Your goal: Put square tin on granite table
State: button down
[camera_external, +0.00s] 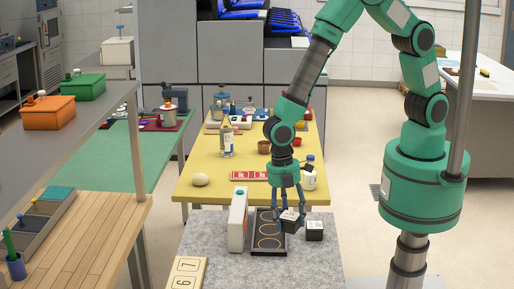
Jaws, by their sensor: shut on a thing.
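My gripper (287,212) points down over the far right part of the grey granite table (310,268). Its fingers are shut on a small dark square tin (289,222) with a pale top, which looks slightly tilted. The fingers hide part of it. I cannot tell whether its underside touches the table or the tray edge. A similar dark box (314,234) with a pale top stands on the granite just to its right.
A dark tray with ring marks (270,251) lies left of the held tin, beside an upright white box (237,220). A number board (187,273) lies front left. Bare granite lies in front.

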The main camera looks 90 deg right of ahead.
notch_tip(320, 180, down, 6)
jog(key=shift+r, duration=0.1)
jog(key=shift+w, duration=0.15)
dwell(0.5)
jog(key=w+a, duration=0.2)
jog(key=w, duration=0.2)
jog(key=w+a+f, duration=0.1)
jog(key=w+a, duration=0.2)
jog(key=w, duration=0.2)
jog(key=w+a, duration=0.3)
jog(key=w, duration=0.1)
jog(key=shift+w+f+p, duration=0.3)
jog(key=shift+w+p, duration=0.05)
jog(key=shift+f, duration=1.75)
jog(key=shift+f, duration=0.1)
jog(key=c, duration=0.7)
grip_release()
jog(key=shift+o, duration=0.2)
